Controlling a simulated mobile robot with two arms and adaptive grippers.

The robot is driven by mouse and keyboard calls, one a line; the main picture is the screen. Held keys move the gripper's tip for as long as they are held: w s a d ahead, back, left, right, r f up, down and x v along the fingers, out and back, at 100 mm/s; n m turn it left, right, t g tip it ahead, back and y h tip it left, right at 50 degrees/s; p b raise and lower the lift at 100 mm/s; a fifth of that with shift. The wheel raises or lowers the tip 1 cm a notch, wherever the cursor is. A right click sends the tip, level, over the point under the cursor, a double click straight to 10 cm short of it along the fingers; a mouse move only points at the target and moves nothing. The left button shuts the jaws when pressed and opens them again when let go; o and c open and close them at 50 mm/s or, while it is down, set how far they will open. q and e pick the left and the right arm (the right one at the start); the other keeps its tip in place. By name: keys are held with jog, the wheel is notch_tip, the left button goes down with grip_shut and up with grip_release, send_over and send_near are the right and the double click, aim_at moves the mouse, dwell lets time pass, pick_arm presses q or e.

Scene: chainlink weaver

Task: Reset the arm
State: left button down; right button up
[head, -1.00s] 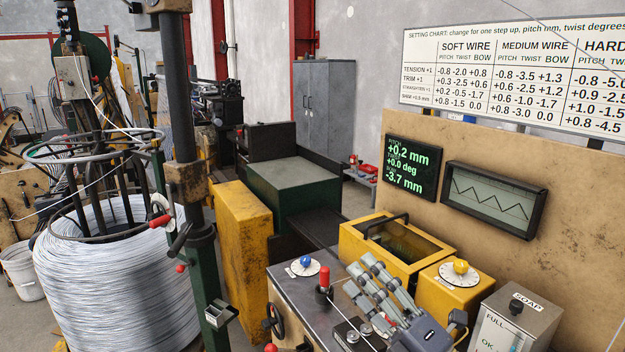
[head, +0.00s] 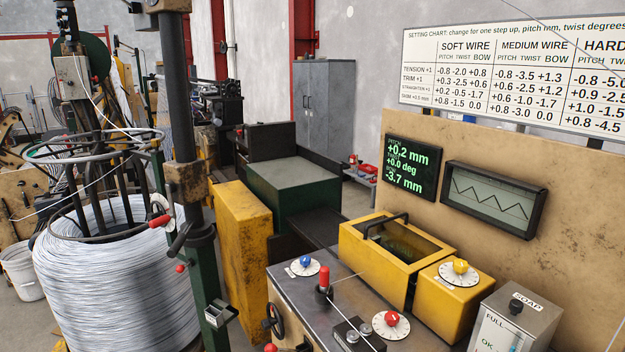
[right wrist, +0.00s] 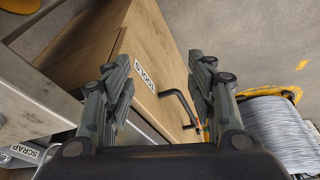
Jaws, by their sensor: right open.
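My right gripper (right wrist: 161,65) shows in the right wrist view, with its two fingers apart and nothing between them. Behind it is a wooden box (right wrist: 155,45) labelled TOOLS, with a black bent bar at its edge; I cannot tell the gap between them. No gripper shows in the head view, and my left gripper is in neither view. In the head view, the machine top (head: 296,285) carries a blue-knobbed dial (head: 305,265), a red-handled lever (head: 324,285) and a red-knobbed dial (head: 391,323).
A yellow housing (head: 358,250) with a black handle and a yellow-knobbed dial (head: 460,267) stand beside the machine top. A SOAP box (head: 512,325) is at the lower right. A wire coil (head: 115,275) stands left of a dark post (head: 182,90).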

notch_tip(320, 180, down, 30)
jog(key=g+b, duration=0.1)
jog(key=b, duration=0.4)
jog(key=s+d+f+g+b, duration=0.1)
jog(key=s+d+f+b, duration=0.2)
jog(key=s+f, duration=1.5)
notch_tip(320, 180, down, 4)
jog(key=shift+r+n+b, duration=0.1)
jog(key=shift+n+b, duration=0.2)
jog(key=shift+b, duration=0.4)
jog(key=shift+s+d, duration=0.1)
grip_shut()
